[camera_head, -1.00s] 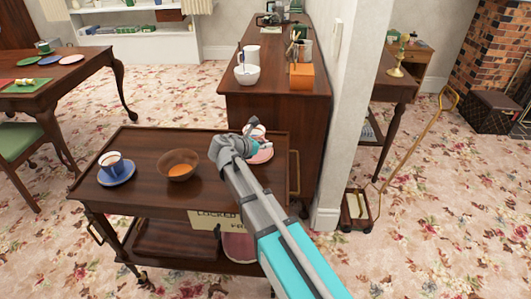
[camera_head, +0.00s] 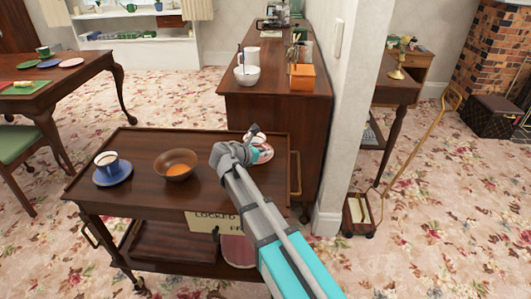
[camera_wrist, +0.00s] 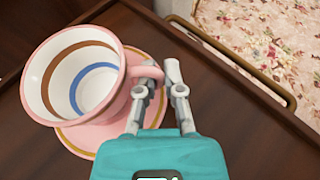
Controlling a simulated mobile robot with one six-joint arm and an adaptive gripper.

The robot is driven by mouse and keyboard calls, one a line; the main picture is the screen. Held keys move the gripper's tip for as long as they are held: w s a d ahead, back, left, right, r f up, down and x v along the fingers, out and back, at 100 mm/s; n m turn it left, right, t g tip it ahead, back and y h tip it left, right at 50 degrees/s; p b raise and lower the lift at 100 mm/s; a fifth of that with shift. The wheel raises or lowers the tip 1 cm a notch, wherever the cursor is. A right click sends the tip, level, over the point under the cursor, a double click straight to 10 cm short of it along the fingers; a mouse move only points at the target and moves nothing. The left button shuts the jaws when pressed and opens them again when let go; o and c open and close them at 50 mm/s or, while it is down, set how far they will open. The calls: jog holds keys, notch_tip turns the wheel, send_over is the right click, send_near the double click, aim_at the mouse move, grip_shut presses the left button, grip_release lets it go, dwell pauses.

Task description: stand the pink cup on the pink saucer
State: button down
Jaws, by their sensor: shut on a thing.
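The pink cup (camera_wrist: 122,95), white inside with a brown and a blue band, is in the wrist view at the left. Its handle is between the fingers of my gripper (camera_wrist: 158,78), which is shut on it. The pink saucer (camera_wrist: 92,140), with a gold ring, shows beneath and beside the cup. The cup covers much of it, and I cannot tell whether they touch. The cup looks close to upright.
The wooden cart (camera_head: 130,145) has a raised rim. A brown bowl (camera_head: 175,165) and a white cup (camera_head: 107,160) on a blue saucer (camera_head: 113,175) stand to the left. A sideboard (camera_head: 275,110) stands close behind. Bare cart top lies between the bowl and my gripper.

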jog(key=c, duration=0.8)
grip_release()
jog(key=shift+o, duration=0.2)
jog(key=shift+r, duration=0.15)
jog(key=p+v, duration=0.5)
jog(key=v, duration=0.7)
